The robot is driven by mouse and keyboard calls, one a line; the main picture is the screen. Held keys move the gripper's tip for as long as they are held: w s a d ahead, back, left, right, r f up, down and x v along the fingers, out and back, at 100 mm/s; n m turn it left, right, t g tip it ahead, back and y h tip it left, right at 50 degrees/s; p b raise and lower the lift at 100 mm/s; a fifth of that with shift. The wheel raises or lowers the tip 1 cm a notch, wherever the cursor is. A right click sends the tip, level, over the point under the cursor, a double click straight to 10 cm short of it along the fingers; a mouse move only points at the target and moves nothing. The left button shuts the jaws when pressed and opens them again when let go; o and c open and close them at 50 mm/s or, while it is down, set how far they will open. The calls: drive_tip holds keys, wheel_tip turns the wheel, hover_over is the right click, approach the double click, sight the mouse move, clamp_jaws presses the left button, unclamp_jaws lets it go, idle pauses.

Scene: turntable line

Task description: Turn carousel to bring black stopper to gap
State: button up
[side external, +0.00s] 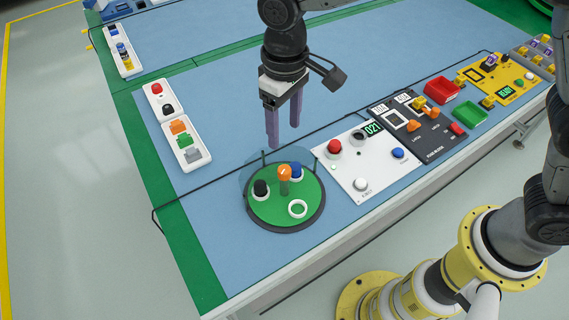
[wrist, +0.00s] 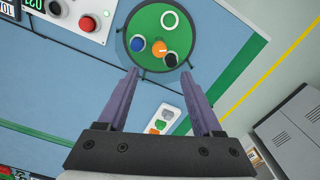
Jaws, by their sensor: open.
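The carousel (side external: 282,217) is a green disc with a dark rim near the table's front edge; it also shows in the wrist view (wrist: 150,20). An orange knob (side external: 284,172) rises at the middle. A blue stopper (side external: 296,170) stands behind the knob, and a white ring (side external: 298,209) lies at the front right. A clear guard with thin posts curves around the back; I cannot tell exactly where its gap is. My gripper (side external: 284,136) is open and empty, above and behind the carousel.
Right of the carousel is a white panel (side external: 349,182) with red, black, blue and white buttons. White trays with coloured pieces (side external: 175,124) lie at the back left. A dark cable (side external: 190,190) crosses the blue mat.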

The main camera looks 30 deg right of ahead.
sight(284, 169)
wheel_tip(284, 169, down, 12)
drive_tip(key=shift+f, duration=0.25)
idle(0.3)
clamp_jaws()
drive_tip(key=shift+r, duration=0.1)
idle(1.2)
